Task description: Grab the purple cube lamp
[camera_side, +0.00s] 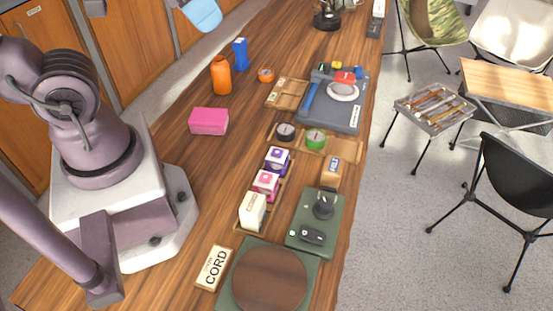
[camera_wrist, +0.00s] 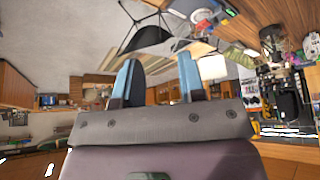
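The purple cube lamp (camera_side: 277,160) is a small white and purple cube in the side view. It stands at the far end of a short row on a narrow wooden tray (camera_side: 285,186), beyond a pink and white cube (camera_side: 265,184) and a cream one (camera_side: 252,210). My gripper (camera_wrist: 158,78) shows in the wrist view with its two blue fingers well apart and nothing between them. The wrist view looks out over the room, and the lamp is not seen there.
A pink box (camera_side: 208,121) and an orange bottle (camera_side: 221,75) stand left of the row. Black (camera_side: 285,132) and green (camera_side: 316,139) round items lie just beyond the lamp. A green mat (camera_side: 331,213) holds dark devices at right.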

